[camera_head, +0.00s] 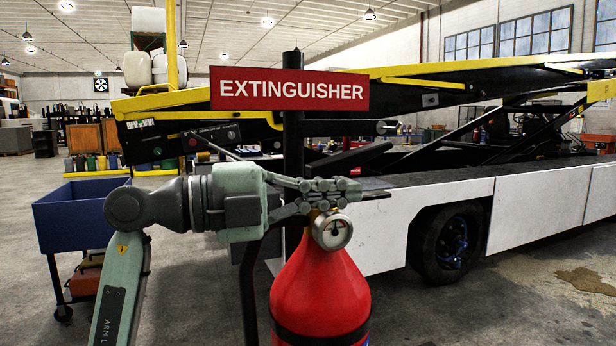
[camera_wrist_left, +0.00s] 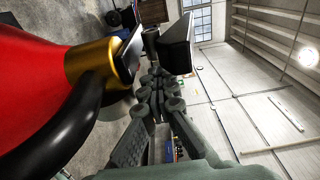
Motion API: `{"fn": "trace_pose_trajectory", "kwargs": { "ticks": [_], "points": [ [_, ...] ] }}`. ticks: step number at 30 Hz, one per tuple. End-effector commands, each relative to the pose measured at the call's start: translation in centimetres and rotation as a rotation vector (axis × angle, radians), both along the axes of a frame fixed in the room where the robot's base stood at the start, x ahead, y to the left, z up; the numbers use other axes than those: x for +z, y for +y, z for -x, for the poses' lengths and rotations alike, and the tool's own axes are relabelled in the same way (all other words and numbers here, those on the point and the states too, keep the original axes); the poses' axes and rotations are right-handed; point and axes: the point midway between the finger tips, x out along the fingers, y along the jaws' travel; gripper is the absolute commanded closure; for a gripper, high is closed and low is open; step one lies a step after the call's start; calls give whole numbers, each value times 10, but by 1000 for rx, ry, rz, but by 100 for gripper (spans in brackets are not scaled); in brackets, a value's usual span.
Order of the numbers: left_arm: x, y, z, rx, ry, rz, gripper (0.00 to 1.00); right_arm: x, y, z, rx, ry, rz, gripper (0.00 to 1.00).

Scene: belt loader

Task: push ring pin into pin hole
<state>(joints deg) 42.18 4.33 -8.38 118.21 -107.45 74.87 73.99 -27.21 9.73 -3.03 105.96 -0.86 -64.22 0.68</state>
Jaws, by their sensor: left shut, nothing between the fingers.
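The red extinguisher (camera_head: 320,290) stands upright in front of me, with a round gauge (camera_head: 332,231) at its neck. My left gripper (camera_head: 352,190) is shut and empty, with its fingers pointing right just above the gauge, in front of the extinguisher's top. In the left wrist view the gripper (camera_wrist_left: 153,75) shows closed beside the gold collar (camera_wrist_left: 92,64) and the black valve and lever parts (camera_wrist_left: 177,48). I cannot make out the ring pin or the pin hole; the fingers hide part of the valve. My right gripper is not in view.
A red EXTINGUISHER sign (camera_head: 289,89) hangs on a dark post (camera_head: 293,150) behind the gripper. The belt loader (camera_head: 420,215) stands behind, filling the right side. A blue cart (camera_head: 80,215) is at the left. A black hose (camera_wrist_left: 55,125) curves close by in the wrist view.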

Motion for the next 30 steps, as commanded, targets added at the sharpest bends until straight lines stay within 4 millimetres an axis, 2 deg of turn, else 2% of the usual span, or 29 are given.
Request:
{"fn": "trace_pose_trajectory", "kwargs": {
  "ticks": [16, 30],
  "points": [
    [0, 6, -14, 3, 1, 1, 100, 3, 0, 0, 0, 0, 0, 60],
    [5, 8, -16, 10, -2, 5, 100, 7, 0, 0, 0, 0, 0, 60]
  ]
}}
